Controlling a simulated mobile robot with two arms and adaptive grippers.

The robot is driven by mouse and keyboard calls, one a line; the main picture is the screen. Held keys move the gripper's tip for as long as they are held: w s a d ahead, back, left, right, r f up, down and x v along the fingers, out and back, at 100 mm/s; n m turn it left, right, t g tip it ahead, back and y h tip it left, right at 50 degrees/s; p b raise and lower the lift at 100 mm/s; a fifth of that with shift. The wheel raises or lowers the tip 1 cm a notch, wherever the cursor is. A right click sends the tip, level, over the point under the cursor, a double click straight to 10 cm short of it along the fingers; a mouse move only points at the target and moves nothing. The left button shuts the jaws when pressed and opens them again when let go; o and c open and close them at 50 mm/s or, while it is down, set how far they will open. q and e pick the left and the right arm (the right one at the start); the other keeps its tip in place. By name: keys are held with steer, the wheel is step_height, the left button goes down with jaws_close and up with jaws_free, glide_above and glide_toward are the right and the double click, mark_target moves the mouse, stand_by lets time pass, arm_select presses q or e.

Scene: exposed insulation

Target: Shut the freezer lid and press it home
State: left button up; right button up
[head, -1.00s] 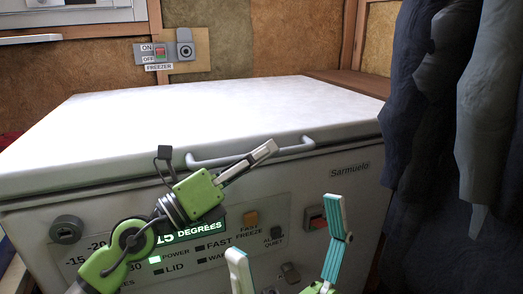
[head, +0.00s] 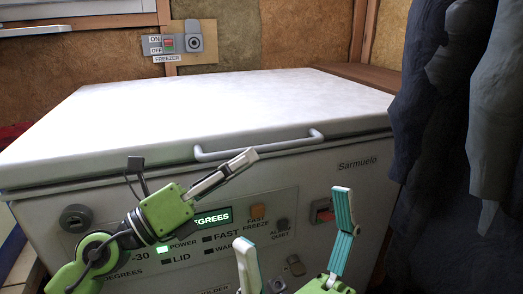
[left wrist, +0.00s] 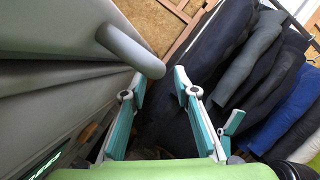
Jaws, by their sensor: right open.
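The white freezer lid (head: 200,108) lies down flat over the grey freezer body (head: 360,205). A thin dark seam runs under its front edge; I cannot tell if it is fully seated. The lid's handle (head: 258,147) runs along the front edge and shows as a grey bar in the left wrist view (left wrist: 130,50). My left gripper (head: 252,156) is just in front of and below the handle, apart from it. Its fingers stand apart and empty in the left wrist view (left wrist: 158,80). My right gripper (head: 294,218) is open and empty, low before the front panel.
The front panel has a lit green display (head: 213,216), an orange button (head: 257,211) and a knob (head: 77,218). Dark coats (head: 440,150) hang close on the right. A wall switch (head: 168,44) is behind the freezer. The lid top is clear.

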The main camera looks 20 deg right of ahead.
arm_select(q)
steer(key=v, duration=0.5)
steer(key=shift+a, duration=0.1)
